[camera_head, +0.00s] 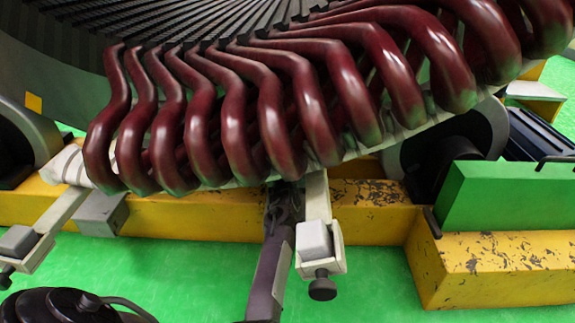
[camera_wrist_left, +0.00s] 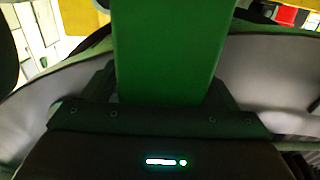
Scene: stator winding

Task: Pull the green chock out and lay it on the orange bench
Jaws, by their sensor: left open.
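A green chock (camera_wrist_left: 165,50) fills the upper middle of the left wrist view, as a broad upright slab. My left gripper (camera_wrist_left: 162,100) is open, with dark finger parts on both sides of the slab; whether they touch it I cannot tell. The fingertips are not clearly visible. In the head view a green block (camera_head: 510,195) with black rods at its edges sits on a yellow beam at the right. I cannot tell if it is the same piece. No gripper is clearly seen in the head view. The orange bench cannot be made out for sure.
A large stator with dark red coils (camera_head: 270,120) fills the top of the head view. It is above a chipped yellow beam (camera_head: 370,215). Pale clamp arms (camera_head: 318,240) and a grey post (camera_head: 270,270) stick out in front. The green floor (camera_head: 180,265) there is open.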

